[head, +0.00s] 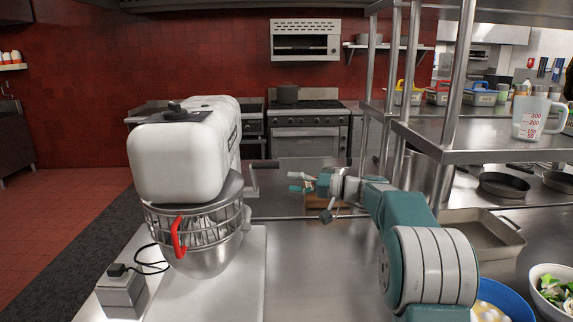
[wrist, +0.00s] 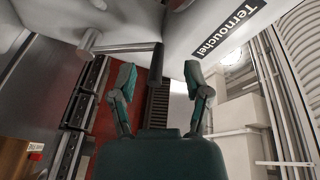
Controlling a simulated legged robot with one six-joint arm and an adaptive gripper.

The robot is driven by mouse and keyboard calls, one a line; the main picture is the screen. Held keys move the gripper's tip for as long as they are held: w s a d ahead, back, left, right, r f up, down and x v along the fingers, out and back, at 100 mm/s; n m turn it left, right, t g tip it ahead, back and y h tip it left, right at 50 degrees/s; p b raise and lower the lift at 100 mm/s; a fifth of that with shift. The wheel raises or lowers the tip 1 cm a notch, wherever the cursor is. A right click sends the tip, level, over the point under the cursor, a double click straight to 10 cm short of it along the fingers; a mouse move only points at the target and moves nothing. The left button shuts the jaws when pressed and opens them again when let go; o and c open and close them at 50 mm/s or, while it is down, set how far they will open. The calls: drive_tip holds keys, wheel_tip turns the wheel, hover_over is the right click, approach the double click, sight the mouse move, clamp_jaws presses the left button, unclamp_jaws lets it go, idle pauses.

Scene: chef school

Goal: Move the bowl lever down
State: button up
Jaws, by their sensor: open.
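A white stand mixer (head: 185,150) stands at the left of the steel counter, with a steel bowl (head: 205,259) under its head. The bowl lever (head: 253,183) sticks out from the mixer's right side, a metal arm with a dark handle (head: 264,164). In the wrist view the lever's metal rod (wrist: 120,47) and black handle (wrist: 157,57) show ahead, the handle appearing between my fingertips. My gripper (head: 297,182) is open and empty, just right of the lever. It also shows in the wrist view (wrist: 159,75), with both fingers spread and no visible contact.
A red handle (head: 177,236) is on the bowl guard. A steel shelf (head: 490,140) with a measuring jug (head: 536,116) stands at right. A baking tray (head: 480,236), a blue bowl (head: 505,298) and a salad bowl (head: 552,291) sit at right. The counter middle (head: 315,270) is clear.

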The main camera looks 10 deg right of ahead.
sight(268, 167)
drive_tip(key=w+d+t+y, duration=0.1)
drive_tip(key=w+d+t, duration=0.1)
drive_tip(key=w+d, duration=0.1)
drive_tip(key=shift+y, duration=0.3)
drive_tip(key=x, duration=1)
drive_tip(key=shift+w+a+f, duration=0.25)
drive_tip(key=shift+w+a, duration=0.05)
drive_tip(key=shift+w, duration=0.1)
drive_tip(key=shift+d, duration=0.5)
clamp_jaws()
